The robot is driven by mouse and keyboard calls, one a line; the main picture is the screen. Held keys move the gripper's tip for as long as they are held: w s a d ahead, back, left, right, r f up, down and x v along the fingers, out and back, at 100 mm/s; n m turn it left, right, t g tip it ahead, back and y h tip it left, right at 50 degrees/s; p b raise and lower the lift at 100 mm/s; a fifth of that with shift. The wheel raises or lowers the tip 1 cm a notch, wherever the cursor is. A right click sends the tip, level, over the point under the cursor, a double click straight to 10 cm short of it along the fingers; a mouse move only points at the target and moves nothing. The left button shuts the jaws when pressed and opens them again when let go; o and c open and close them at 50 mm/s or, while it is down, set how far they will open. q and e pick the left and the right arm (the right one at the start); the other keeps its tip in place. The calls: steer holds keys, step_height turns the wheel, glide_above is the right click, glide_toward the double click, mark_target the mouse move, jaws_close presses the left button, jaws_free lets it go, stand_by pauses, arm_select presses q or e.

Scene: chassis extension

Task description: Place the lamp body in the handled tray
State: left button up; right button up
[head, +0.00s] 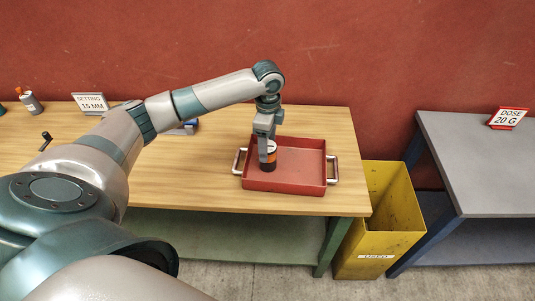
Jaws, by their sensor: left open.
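The handled tray (308,186) is red and shallow, with a pale metal handle on its left and right ends, and it sits on the wooden table. The lamp body (269,164) looks like a short dark cylinder with an orange band. It appears upright inside the left part of the tray. My left gripper (266,153) points down into the tray right at the lamp body, with its jaws open, and covers part of it. Whether a finger touches it I cannot tell. My right gripper is not in view.
A yellow bin (386,235) stands right of the wooden table (190,190). A grey table (475,165) with a "DOSE 20 G" sign (508,118) is farther right. A "SETTING 15 MM" sign (91,103) and a small bottle (31,102) stand at the back left. A blue item (189,127) lies behind my arm.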

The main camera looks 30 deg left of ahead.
arm_select(q)
steer(key=shift+r+b, duration=0.45)
steer(key=shift+r, duration=2.35)
